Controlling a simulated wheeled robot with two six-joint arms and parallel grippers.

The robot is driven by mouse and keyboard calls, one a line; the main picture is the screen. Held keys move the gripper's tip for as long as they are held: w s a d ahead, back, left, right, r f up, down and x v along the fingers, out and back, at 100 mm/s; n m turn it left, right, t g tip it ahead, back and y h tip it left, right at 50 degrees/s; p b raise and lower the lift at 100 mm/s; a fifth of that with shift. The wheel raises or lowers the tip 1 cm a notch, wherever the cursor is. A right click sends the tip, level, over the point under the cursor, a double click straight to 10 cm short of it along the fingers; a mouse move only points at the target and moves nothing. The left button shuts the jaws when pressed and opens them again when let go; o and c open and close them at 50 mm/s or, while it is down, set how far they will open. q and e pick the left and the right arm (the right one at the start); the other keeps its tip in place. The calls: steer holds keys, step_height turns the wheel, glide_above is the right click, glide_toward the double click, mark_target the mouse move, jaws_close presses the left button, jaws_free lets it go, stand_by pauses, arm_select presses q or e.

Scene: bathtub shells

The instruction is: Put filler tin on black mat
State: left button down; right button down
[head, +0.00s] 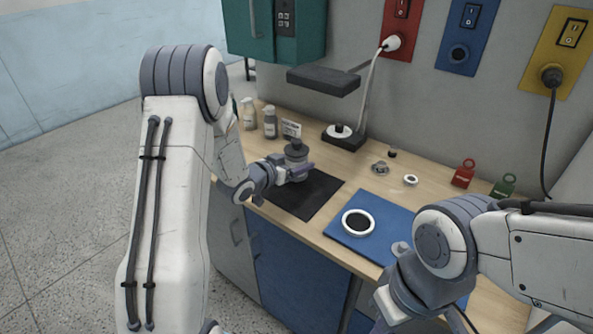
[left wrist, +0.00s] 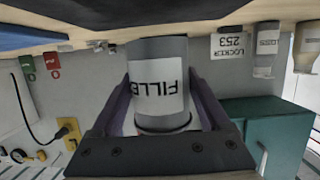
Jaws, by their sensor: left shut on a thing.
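The filler tin (head: 296,153) is a grey cylinder with a dark top, upright at the back edge of the black mat (head: 312,205). My left gripper (head: 298,170) is shut on it. In the left wrist view the filler tin (left wrist: 158,85) appears upside down between the two fingers, its white label reading "FILLE". The black mat (left wrist: 125,12) shows along the top of that view. I cannot tell whether the tin's base touches the mat. My right gripper (head: 385,312) is at the lower right, partly cut off, and its fingers are unclear.
A blue mat (head: 345,232) with a white ring (head: 358,223) lies right of the black mat. Bottles (head: 269,122) and a label card (head: 291,129) stand behind left. A lamp (head: 345,137) stands at the back. Small parts (head: 380,168) lie on the bench to the right.

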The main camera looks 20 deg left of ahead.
arm_select(q)
step_height(320, 180, down, 3)
steer(key=shift+f, duration=0.15)
steer(key=shift+f, duration=0.1)
